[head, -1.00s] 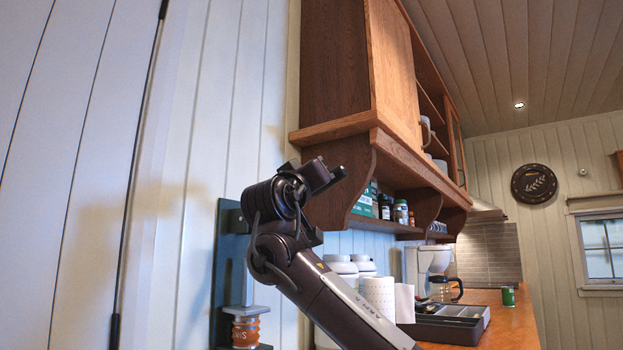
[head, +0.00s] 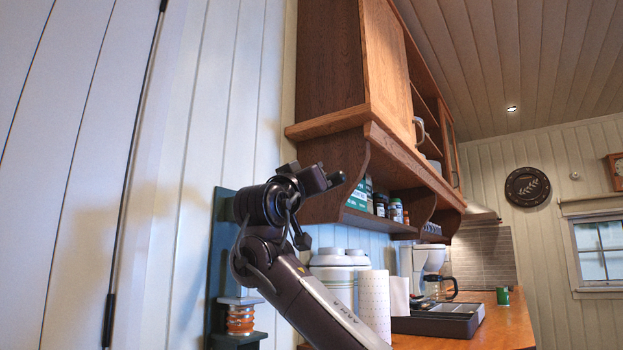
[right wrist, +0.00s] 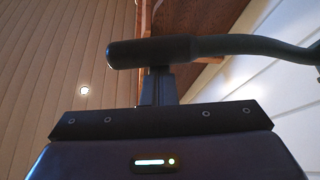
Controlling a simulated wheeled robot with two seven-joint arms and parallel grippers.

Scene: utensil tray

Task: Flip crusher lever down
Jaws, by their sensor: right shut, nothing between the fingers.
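The can crusher (head: 221,262) is a dark upright plate on the white plank wall, partly hidden behind my right arm. An orange-copper can (head: 240,320) stands low in it under a grey metal plate. In the right wrist view, the black lever (right wrist: 245,45) is a curved bar with a thick round grip (right wrist: 150,51) across the top of the picture. My right gripper (right wrist: 158,72) is shut and empty, its fingertips right at the grip; I cannot tell if they touch. My left gripper is out of view.
A wooden wall cabinet (head: 335,115) overhangs close to the right of my gripper. Below are white canisters (head: 335,280), a paper roll (head: 375,305), a dark utensil tray (head: 440,320) and a coffee maker (head: 425,268) on the wooden counter (head: 505,330).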

